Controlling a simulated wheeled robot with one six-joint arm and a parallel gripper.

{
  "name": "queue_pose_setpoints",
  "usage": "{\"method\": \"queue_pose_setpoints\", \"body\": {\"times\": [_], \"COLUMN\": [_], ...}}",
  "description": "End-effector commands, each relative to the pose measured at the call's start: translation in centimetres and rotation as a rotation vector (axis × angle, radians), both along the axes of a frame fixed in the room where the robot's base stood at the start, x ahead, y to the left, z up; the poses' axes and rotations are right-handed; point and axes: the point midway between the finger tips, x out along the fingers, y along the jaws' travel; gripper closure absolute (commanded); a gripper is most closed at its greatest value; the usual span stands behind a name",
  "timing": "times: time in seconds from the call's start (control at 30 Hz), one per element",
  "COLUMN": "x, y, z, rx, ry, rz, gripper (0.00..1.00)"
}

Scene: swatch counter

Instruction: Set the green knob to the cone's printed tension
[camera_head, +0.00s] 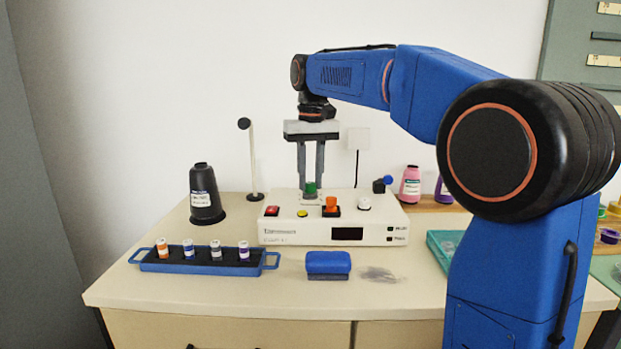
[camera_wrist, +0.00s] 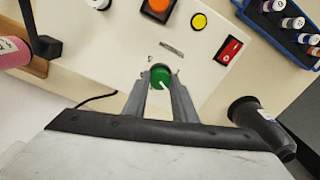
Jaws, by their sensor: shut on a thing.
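The green knob (camera_head: 310,188) sits at the back of the white machine's top panel (camera_head: 280,229). In the wrist view the green knob (camera_wrist: 161,77) shows a white pointer line running toward the lower right of the picture. My gripper (camera_head: 310,192) points straight down with its two fingers on either side of the knob; it also shows in the wrist view (camera_wrist: 160,84), shut on the knob. The black thread cone (camera_head: 204,195) stands upright left of the machine; its pale label is too small to read. Dial marks beside the knob are too small to read.
The machine also carries a red switch (camera_head: 271,211), a yellow button (camera_head: 302,213), an orange knob (camera_head: 331,204) and a white knob (camera_head: 364,203). A blue tray (camera_head: 175,267) with several spools and a blue brush (camera_head: 328,263) lie in front. A pink cone (camera_head: 410,186) stands right.

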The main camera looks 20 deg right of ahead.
Motion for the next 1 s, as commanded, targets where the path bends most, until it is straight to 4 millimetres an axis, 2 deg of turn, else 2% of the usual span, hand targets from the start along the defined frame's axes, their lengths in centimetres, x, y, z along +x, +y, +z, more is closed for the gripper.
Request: {"method": "queue_pose_setpoints", "body": {"times": [0.7,1.0], "x": [0.08,0.09], "y": [0.01,0.01], "z": [0.0,0.01], "rx": [0.0,-0.001], "ry": [-0.001,-0.001], "rz": [0.668,0.876], "gripper": [0.98,0.98]}}
